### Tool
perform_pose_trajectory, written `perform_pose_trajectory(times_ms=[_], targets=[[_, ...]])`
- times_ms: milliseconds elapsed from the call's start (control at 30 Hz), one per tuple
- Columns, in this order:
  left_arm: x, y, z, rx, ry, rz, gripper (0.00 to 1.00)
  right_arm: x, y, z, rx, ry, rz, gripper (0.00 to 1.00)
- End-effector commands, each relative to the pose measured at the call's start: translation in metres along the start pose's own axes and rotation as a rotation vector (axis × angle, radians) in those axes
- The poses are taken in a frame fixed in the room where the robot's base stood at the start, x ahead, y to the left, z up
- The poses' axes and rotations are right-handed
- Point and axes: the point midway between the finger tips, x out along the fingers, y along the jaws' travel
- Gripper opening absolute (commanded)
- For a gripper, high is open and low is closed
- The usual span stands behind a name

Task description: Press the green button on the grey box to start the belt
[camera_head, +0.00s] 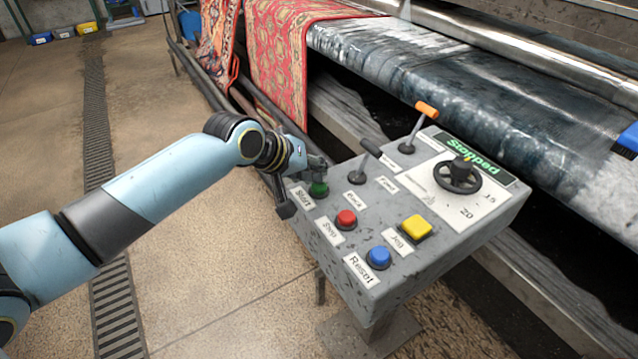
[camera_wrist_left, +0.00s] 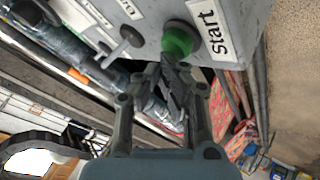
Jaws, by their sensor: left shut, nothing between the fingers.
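The grey box (camera_head: 335,262) stands on a post, with its panel facing up. The green button (camera_head: 318,189), labelled Start, is at the panel's left corner. It also shows in the left wrist view as the green button (camera_wrist_left: 181,40) beside its Start label. My left gripper (camera_head: 317,174) is shut and empty, its fingertips (camera_wrist_left: 170,62) right at the green button and partly covering it. I cannot tell whether they touch it. The display (camera_head: 472,157) reads Stopped in green. My right gripper is not in view.
The panel also carries a red button (camera_head: 346,219), a blue button (camera_head: 378,257), a yellow button (camera_head: 416,228), a black lever (camera_head: 366,160), an orange-handled lever (camera_head: 420,120) and a black handwheel (camera_head: 457,176). Rollers and a patterned rug (camera_head: 283,60) lie behind.

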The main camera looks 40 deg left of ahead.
Motion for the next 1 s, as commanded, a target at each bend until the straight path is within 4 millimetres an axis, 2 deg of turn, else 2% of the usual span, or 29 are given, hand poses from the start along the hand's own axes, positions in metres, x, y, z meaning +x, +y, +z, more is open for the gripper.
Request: perform_pose_trajectory(times_ms=[1000], targets=[[0.0060, -0.0043, 0.0047, 0.000, -0.001, 0.000, 0.00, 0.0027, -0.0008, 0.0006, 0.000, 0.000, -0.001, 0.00]])
